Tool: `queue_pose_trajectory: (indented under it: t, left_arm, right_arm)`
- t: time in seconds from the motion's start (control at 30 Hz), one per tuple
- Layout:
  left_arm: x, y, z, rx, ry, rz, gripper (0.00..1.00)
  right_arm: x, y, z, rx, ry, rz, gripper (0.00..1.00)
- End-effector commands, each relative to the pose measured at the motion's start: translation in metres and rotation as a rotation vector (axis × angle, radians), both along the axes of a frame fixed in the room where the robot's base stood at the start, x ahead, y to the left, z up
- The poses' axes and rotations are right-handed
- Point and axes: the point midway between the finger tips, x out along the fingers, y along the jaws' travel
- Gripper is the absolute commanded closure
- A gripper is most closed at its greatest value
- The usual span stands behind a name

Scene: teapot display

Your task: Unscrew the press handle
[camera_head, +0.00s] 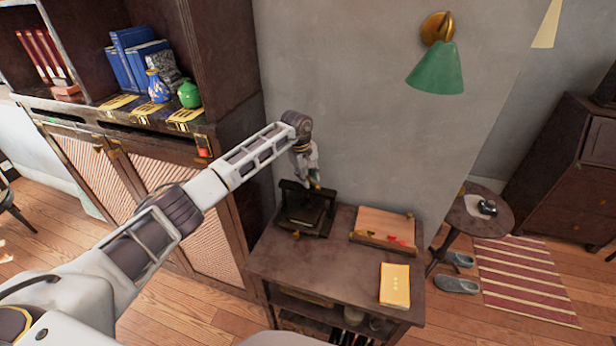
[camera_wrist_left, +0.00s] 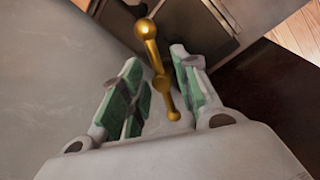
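The dark press (camera_head: 305,212) stands at the back left of the small brown table, against the wall. Its brass handle, a bar with round knobs, shows in the left wrist view (camera_wrist_left: 156,62). My left gripper (camera_head: 314,182) is just above the top of the press, pointing down. In the left wrist view its two green-padded fingers (camera_wrist_left: 158,92) are spread, with the handle between them. A gap seems to show on each side of the bar. In the head view the gripper largely hides the handle. My right gripper is not in view.
On the table (camera_head: 290,258) are a wooden board-like item (camera_head: 385,225) with red bits and a yellow booklet (camera_head: 395,285). A shelf cabinet (camera_head: 228,140) stands close on the left. A round side table (camera_head: 470,222) is at right. The table's middle is clear.

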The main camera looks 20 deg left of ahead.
Motion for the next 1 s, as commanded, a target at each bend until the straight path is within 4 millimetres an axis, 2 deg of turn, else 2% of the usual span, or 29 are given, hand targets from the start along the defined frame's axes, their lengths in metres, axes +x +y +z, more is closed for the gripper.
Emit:
queue_pose_trajectory:
  t: [0.1,0.33,0.37,0.73,1.0]
  left_arm:
    - [0.0,0.0,0.0,0.0,0.0,0.0,0.69]
    - [0.0,0.0,0.0,0.0,0.0,0.0,0.98]
    - [0.0,0.0,0.0,0.0,0.0,0.0,1.0]
    - [0.0,-0.001,0.0,-0.001,-0.001,0.026,1.0]
    - [0.001,-0.002,0.0,0.0,-0.001,0.116,1.0]
  right_arm:
    - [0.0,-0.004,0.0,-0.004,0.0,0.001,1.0]
    - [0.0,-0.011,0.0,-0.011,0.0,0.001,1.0]
    - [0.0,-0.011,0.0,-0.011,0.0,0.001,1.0]
    - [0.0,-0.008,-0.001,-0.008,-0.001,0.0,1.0]
    - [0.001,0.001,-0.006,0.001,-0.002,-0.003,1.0]
